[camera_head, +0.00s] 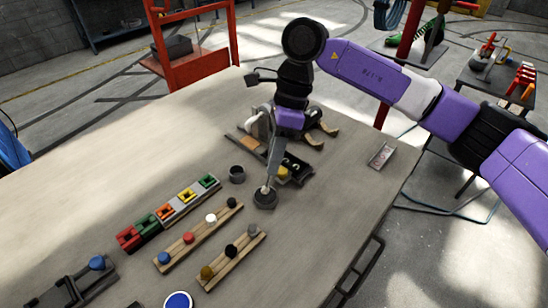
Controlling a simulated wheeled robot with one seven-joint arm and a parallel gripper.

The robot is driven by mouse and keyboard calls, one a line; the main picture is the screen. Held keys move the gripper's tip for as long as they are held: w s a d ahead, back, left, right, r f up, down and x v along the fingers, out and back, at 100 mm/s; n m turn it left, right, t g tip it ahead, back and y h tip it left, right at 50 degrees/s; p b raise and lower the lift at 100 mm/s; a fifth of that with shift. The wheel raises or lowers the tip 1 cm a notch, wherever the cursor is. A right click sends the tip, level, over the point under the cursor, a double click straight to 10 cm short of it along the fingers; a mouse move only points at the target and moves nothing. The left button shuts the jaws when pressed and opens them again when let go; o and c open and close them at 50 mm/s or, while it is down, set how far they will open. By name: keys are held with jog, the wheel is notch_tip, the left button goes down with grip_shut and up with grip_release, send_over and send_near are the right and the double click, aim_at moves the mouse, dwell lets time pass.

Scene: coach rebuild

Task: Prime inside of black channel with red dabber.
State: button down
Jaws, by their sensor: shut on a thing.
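My gripper (268,184) reaches down from my purple arm over the middle of the table. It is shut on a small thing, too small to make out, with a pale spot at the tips. A dark round pot or disc (265,200) is directly below the tips; I cannot tell whether they touch. A red-topped knob (188,238), perhaps the red dabber, stands in a wooden rack to the lower left. A black piece (297,168) with pale marks, possibly the black channel, lies just right of my gripper, partly hidden by it.
A dark cup (237,174) stands left of my gripper. Coloured blocks (165,211) form a row at the left. A second wooden rack (232,262) with knobs lies in front. A blue-topped round thing (178,300) is at the front edge. The table's right part (350,190) is mostly clear.

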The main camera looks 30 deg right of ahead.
jog(key=shift+f+b, duration=0.65)
jog(key=shift+b, duration=0.15)
dwell(2.1)
jog(key=shift+r+p, duration=1.5)
jog(key=shift+r, duration=2.15)
jog(key=shift+s+f, duration=0.1)
